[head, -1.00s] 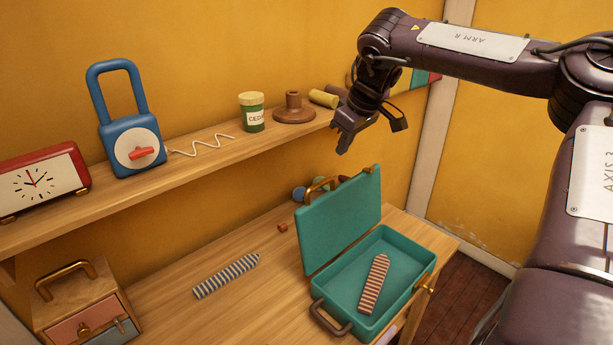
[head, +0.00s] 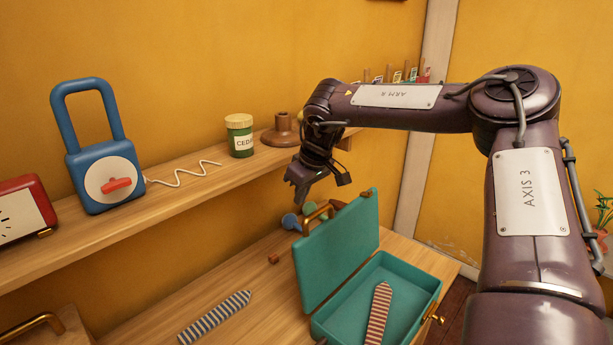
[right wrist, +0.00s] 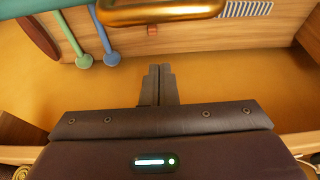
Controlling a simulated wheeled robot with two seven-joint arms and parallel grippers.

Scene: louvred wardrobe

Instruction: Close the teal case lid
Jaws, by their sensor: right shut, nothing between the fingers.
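The teal case (head: 403,278) stands open on the wooden desk, with a red-striped tie lying in it (head: 379,312). Its lid (head: 338,248) is raised, leaning back toward the wall, with a brass handle (head: 318,217) at its top edge. My right gripper (head: 297,201) is shut and empty, above and behind the lid near the wall. In the right wrist view, the shut fingers (right wrist: 158,84) point toward the brass handle (right wrist: 160,10), apart from it, and a teal edge shows at the top left. My left gripper is not in view.
The shelf (head: 190,182) holds a blue padlock (head: 100,165), a green jar (head: 240,138) and a brown wooden stand (head: 283,132), close beside my right wrist. A blue-striped tie (head: 214,318) and a small brown cube (head: 273,259) lie on the desk left of the case.

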